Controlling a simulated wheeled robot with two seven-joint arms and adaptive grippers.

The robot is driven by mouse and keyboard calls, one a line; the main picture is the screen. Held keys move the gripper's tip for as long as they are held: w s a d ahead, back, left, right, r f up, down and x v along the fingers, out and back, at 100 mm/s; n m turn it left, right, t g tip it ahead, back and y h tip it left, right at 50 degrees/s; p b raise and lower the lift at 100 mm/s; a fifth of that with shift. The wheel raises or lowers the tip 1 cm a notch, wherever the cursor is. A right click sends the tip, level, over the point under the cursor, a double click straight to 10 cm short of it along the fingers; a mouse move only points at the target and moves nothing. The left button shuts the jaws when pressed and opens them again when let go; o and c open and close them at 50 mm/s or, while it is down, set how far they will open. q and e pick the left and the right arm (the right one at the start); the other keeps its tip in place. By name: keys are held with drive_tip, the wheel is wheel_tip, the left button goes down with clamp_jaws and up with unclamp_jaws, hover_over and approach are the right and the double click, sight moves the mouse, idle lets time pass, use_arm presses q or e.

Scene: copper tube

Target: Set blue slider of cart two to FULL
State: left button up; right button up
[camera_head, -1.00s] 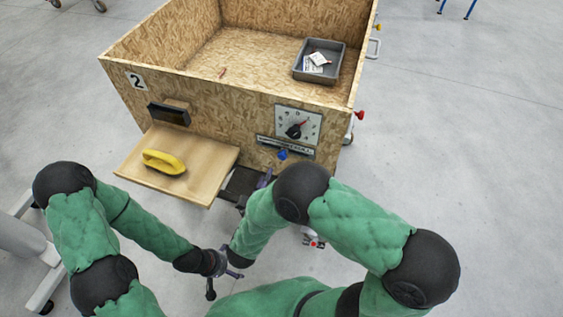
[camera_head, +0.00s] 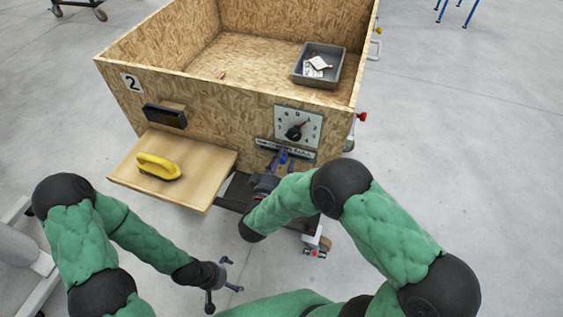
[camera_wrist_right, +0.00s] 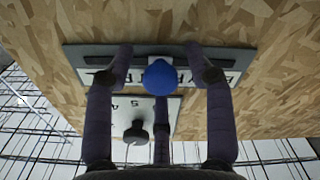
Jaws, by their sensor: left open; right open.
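Cart two (camera_head: 200,110) is an open chipboard box marked 2 on its front. Its blue slider (camera_wrist_right: 160,76) is a round knob near the middle of a dark slotted plate (camera_wrist_right: 75,58) with a white lettered label; my fingers partly cover the lettering. In the head view the plate (camera_head: 262,142) sits below the dial. My right gripper (camera_wrist_right: 161,72) is open, with fingers on both sides of the knob and a third finger below it in the wrist picture. Gaps show beside the knob. My left gripper (camera_head: 226,275) is open and empty, low and away from the cart.
A wooden shelf (camera_head: 200,185) with a yellow handle (camera_head: 158,166) juts out at left. A grey tray (camera_head: 318,65) stands inside the cart. The floor at right is clear.

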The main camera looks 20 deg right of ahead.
sight(305, 158)
drive_tip(key=shift+w+d, duration=0.1)
drive_tip(key=shift+w, duration=0.05)
drive_tip(key=shift+c, duration=0.3)
clamp_jaws()
drive_tip(key=s+d+p, duration=0.2)
drive_tip(key=d, duration=0.1)
drive_tip(key=s+d+p, duration=0.1)
drive_tip(key=shift+s+d+r, duration=0.1)
drive_tip(key=shift+d, duration=0.25)
drive_tip(key=shift+s+d, duration=0.2)
drive_tip(key=shift+d+f, duration=0.1)
drive_tip(key=shift+f, duration=0.1)
